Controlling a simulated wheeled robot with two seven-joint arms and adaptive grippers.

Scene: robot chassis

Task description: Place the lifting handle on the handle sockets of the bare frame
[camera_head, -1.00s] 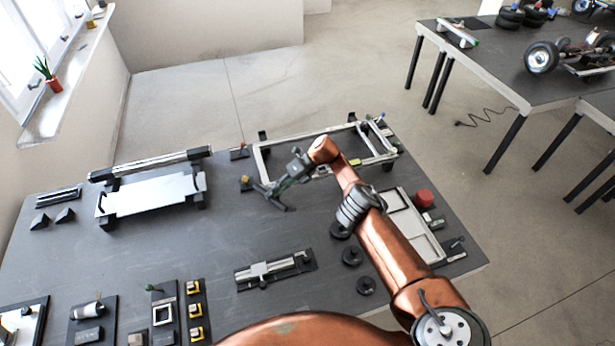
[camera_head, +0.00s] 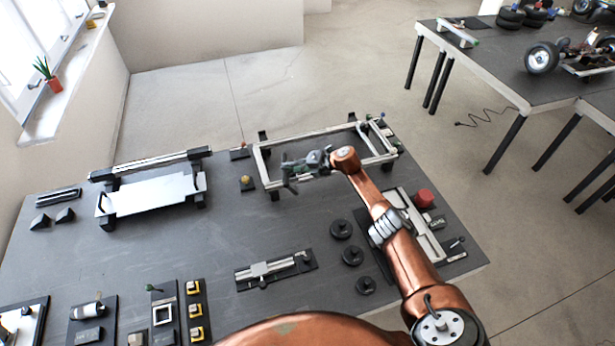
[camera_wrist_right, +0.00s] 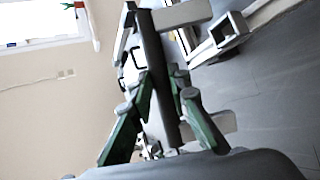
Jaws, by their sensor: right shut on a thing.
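The bare frame (camera_head: 261,165) is a silver rectangular frame on dark supports at the far side of the table. My right gripper (camera_head: 288,168) is over its left part, reaching in from the right. In the right wrist view, its green-sided fingers (camera_wrist_right: 158,105) are shut on a dark bar, the lifting handle (camera_wrist_right: 152,62). In the head view the handle is small and mostly hidden by the gripper. I cannot tell whether it touches the frame, and I cannot make out the handle sockets. My left gripper is not in view.
A light panel on a dark stand (camera_head: 150,195) is at the left. A silver rail fixture (camera_head: 272,268), several black discs (camera_head: 352,256), a grey tray (camera_head: 424,240) and a red cylinder (camera_head: 424,197) are nearer or to the right. The table's middle left is clear.

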